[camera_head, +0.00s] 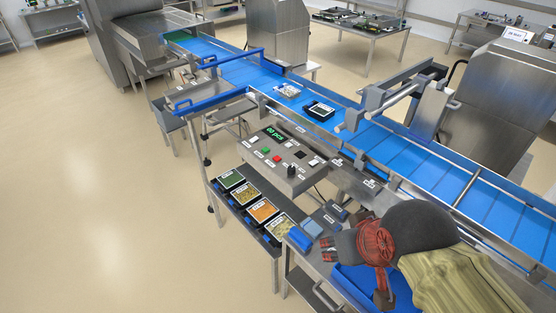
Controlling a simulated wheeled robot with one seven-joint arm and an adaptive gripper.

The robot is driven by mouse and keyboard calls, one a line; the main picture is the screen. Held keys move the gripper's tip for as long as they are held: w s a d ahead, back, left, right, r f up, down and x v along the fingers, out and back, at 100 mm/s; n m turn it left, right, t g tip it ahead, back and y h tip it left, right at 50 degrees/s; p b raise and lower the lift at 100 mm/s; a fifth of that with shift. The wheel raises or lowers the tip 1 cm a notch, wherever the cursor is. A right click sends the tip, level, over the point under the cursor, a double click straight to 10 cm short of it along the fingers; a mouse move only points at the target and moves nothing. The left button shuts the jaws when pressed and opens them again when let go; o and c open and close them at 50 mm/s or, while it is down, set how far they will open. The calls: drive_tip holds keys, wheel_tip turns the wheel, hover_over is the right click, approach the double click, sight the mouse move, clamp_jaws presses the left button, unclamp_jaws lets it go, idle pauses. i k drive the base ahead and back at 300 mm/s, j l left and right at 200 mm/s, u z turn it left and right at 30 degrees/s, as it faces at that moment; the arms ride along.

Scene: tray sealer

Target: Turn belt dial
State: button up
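The grey control box (281,164) stands at the front of the conveyor, near the middle of the head view. It has a green lit display (274,133), a green button (265,150), a red button (277,158) and a black knob (291,171) near its front edge. The labels are too small to read, so I cannot tell for sure which control is the belt dial. My gripper (362,247), dark grey and red, is at the lower right, apart from the box. Its fingers are too unclear to tell open from shut.
The blue conveyor belt (403,155) runs diagonally behind the box, carrying a black tray (319,111) and a pale pack (288,90). Trays of food, one orange (263,211), fill a lower shelf. A blue bin (352,280) lies below my arm. Open floor is at left.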

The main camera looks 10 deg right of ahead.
sight(291, 169)
drive_tip(key=i+j, duration=0.45)
drive_tip(key=j, duration=0.15)
drive_tip(key=i+z, duration=0.1)
drive_tip(key=i, duration=0.5)
